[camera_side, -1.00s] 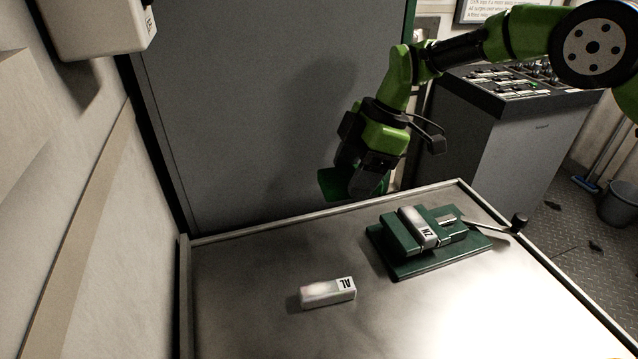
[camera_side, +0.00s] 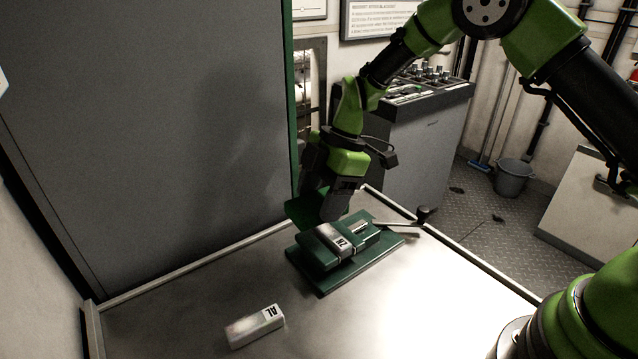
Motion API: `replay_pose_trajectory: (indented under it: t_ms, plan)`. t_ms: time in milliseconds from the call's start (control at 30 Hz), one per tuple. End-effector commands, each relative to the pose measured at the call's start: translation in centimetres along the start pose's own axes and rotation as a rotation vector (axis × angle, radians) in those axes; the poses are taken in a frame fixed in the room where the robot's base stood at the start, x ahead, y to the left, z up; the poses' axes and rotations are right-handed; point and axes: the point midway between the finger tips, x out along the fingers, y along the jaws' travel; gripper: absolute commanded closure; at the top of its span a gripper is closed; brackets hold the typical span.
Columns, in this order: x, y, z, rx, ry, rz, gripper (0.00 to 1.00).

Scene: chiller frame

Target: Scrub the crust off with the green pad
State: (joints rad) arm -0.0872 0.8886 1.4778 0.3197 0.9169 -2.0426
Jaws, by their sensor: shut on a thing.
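My gripper (camera_side: 328,208) is shut on the green pad (camera_side: 298,211), a flat dark-green piece showing at its left side. It hangs just behind and above the green vise (camera_side: 312,268). A pale metal block marked ZN (camera_side: 328,236) sits clamped in the vise, and its top is whitish. I cannot clearly make out the crust at this size. Whether the pad touches the vise or the block is also not clear. The gripper hides part of the vise's far side.
A loose white block marked AL (camera_side: 255,327) lies on the metal table (camera_side: 400,310), with a reddish smudge. The vise handle (camera_side: 422,214) sticks out to the right. A raised rim edges the table. A tall grey panel (camera_side: 150,130) stands behind.

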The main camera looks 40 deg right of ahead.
Motion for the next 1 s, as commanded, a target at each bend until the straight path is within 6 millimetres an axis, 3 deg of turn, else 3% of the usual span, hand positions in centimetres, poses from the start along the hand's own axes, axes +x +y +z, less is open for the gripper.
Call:
replay_pose_trajectory:
  t_ms: [433,500,867,1000]
  plan:
    - [4.5,-0.1,1.9,0.003,-0.001,-0.004,0.56]
    - [3.9,0.1,2.5,0.003,0.000,0.001,0.63]
    - [2.7,0.4,5.6,0.002,0.000,0.001,0.63]
    - [3.3,0.2,4.2,-0.004,0.000,-0.002,0.63]
